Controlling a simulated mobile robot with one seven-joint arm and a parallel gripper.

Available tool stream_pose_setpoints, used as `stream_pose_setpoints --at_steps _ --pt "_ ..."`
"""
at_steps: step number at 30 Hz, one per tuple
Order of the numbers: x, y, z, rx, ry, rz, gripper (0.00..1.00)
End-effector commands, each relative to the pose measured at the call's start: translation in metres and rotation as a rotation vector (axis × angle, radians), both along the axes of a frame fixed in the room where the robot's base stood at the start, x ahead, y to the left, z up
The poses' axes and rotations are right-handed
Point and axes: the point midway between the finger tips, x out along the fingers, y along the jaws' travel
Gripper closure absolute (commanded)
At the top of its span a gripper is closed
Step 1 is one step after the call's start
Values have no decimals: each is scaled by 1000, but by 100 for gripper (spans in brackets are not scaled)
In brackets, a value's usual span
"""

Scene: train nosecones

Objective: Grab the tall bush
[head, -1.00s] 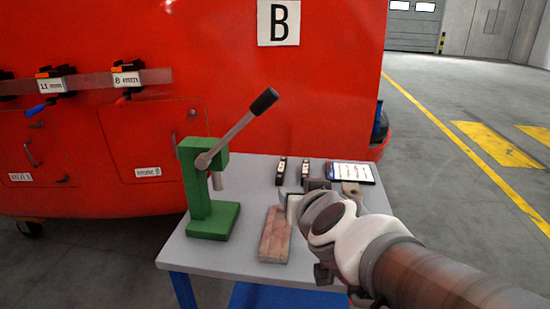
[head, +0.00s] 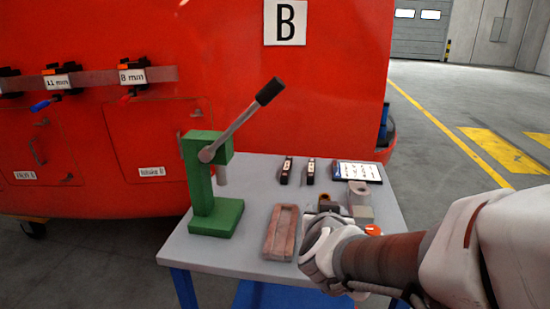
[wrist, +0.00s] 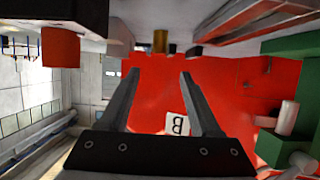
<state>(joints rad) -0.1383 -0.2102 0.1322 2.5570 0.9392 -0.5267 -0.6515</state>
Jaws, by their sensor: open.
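A pale grey-beige hollow cylinder (head: 359,189) stands upright at the right of the table in the head view, and looks the tallest of the bushes. A shorter brown bush (head: 325,201) stands left of it; a brass-coloured cylinder (wrist: 160,40) between my fingertips' directions in the wrist view may be this one. I cannot tell for sure which is the tall bush. My gripper (wrist: 158,78) is open and empty, with a gap between its fingers. In the head view my gripper (head: 318,220) is low, in front of the bushes; its tips are partly hidden.
A wooden tray (head: 269,232) lies left of my gripper. A green lever press (head: 214,217) stands further left. A grey block (head: 361,213) and an orange-topped piece (head: 373,230) are to the right. Two small dark items and a clipboard (head: 357,172) lie behind, before the red train nose.

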Motion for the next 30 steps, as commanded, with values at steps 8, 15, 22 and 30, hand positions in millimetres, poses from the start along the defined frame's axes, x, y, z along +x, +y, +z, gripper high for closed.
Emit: stream_pose_setpoints --at_steps 8,15,22,30 --pt "19 -4 -4 -4 4 -3 36" --pt "34 -6 -14 2 2 3 36" --pt "68 -13 -31 2 -1 2 36" --pt "88 -17 -39 1 -2 1 36"
